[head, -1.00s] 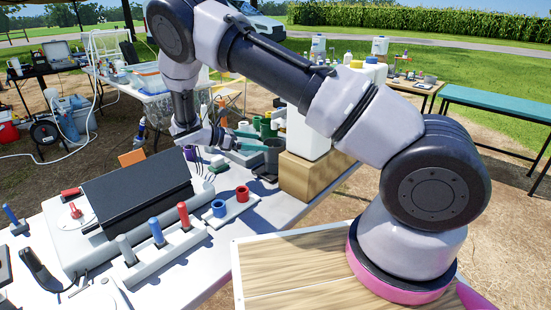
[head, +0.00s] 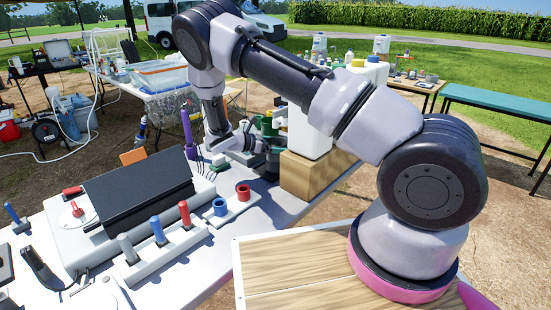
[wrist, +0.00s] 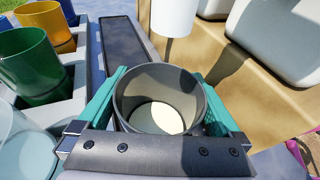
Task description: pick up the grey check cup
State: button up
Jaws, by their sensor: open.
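The grey check cup (wrist: 128,98) is a dark grey, open-topped cylinder with a pale inner bottom, seen from above in the wrist view. My gripper (wrist: 160,76) is open, with one teal finger on each side of the cup. The fingers lie very close to its wall; I cannot tell whether they touch. In the head view the cup (head: 273,160) stands beside the wooden box, partly hidden by my gripper (head: 259,146).
A wooden box (head: 308,176) bearing a white jug (head: 308,132) stands close on the right. A white spout (wrist: 173,17) hangs just beyond the cup. A rack with a green cup (wrist: 30,68) and an orange cup (wrist: 45,25) is close on the left.

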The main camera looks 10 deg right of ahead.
jog(key=shift+d, duration=0.15)
jog(key=c, duration=1.1)
jog(key=shift+a+r, duration=0.25)
jog(key=shift+a, duration=0.1)
jog(key=d+r+v, duration=0.1)
jog(key=r+v, duration=0.2)
jog(key=v, duration=1.2)
